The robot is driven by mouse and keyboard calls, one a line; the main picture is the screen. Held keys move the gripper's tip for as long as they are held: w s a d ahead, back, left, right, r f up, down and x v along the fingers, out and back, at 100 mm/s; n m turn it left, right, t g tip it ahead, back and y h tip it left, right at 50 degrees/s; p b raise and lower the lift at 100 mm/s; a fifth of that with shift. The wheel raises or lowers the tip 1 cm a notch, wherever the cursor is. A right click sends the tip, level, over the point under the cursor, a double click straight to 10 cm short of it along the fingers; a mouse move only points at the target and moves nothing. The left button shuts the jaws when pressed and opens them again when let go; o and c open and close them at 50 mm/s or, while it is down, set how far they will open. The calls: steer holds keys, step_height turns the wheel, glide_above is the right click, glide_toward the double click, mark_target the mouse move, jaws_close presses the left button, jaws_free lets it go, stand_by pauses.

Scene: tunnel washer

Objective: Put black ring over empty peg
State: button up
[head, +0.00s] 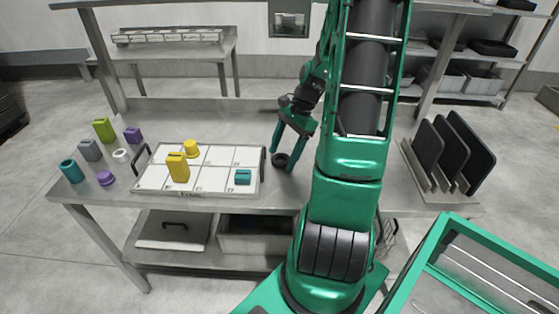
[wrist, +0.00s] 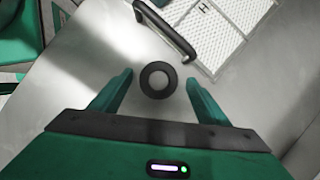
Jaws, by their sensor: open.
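The black ring (head: 281,161) lies on the metal table just right of the white tray (head: 214,185). In the wrist view the ring (wrist: 158,95) lies flat, its hole showing the grey table. My gripper (head: 284,155) is open and points down at the ring. In the wrist view the fingertips of my gripper (wrist: 159,79) are on either side of the ring, with a gap on each side. The tray is marked in lettered cells and holds a tall yellow block (head: 178,168), a yellow round piece (head: 191,149) and a teal block (head: 243,177). I cannot make out an empty peg.
Loose pieces stand left of the tray, among them a lime block (head: 103,130), a white ring (head: 121,156) and a teal cylinder (head: 71,171). The tray's dark handle (wrist: 168,30) is near my gripper. A rack of black plates (head: 453,153) stands at the table's right.

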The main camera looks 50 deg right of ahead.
steer(key=c, duration=1.2)
step_height(320, 180, up, 10)
